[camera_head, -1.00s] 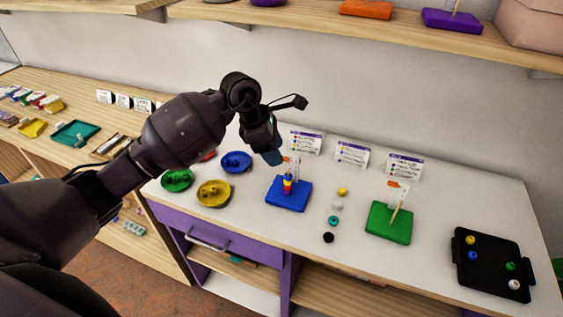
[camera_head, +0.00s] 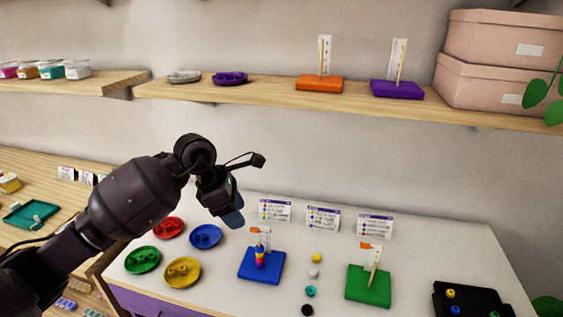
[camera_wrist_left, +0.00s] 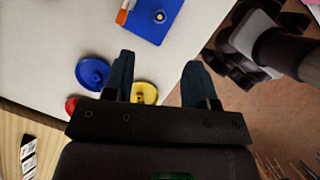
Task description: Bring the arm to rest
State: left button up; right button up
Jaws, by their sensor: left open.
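My left gripper (camera_head: 232,214) hangs over the back left part of the white table (camera_head: 420,243), above and apart from it. In the left wrist view the left gripper (camera_wrist_left: 158,72) is open, with nothing between its two fingers. The blue board (camera_head: 262,266) stands right of it in the head view, with a stack of coloured beads (camera_head: 259,257) on its peg. The blue board also shows in the left wrist view (camera_wrist_left: 150,28). The green board (camera_head: 368,286) stands further right with a tilted stick.
Red (camera_head: 168,228), blue (camera_head: 205,236), green (camera_head: 142,260) and yellow (camera_head: 182,272) dishes stand left on the table. Loose beads (camera_head: 311,291) lie between the boards. A black tray (camera_head: 472,289) is at right. A wall shelf (camera_head: 280,92) holds orange and purple boards and pink boxes.

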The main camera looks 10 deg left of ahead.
pick_arm(q)
jog(key=s+d+f+n+t+h, duration=0.3)
jog(key=s+d+n+h, duration=0.6)
jog(key=h, duration=0.4)
jog(key=s+a+f+n+t+y, duration=0.1)
jog(key=a+f+n+t+y, duration=0.5)
jog(key=n, duration=0.7)
jog(key=s+a+f+n+t+y, duration=0.1)
jog(key=a+n+t+y, duration=0.2)
jog(key=n+t, duration=0.7)
jog(key=s+a+f+n+g+y, duration=0.3)
jog(key=s+f+n+g+y, duration=0.1)
jog(key=s+f+n, duration=0.3)
jog(key=s+a+f+n+g+y, duration=0.3)
jog(key=s+f+n+g+y, duration=0.1)
jog(key=f+n, duration=0.5)
jog(key=s+n+g, duration=0.1)
jog(key=s, duration=0.1)
jog(key=shift+s+f, duration=0.25)
jog(key=shift+s, duration=0.1)
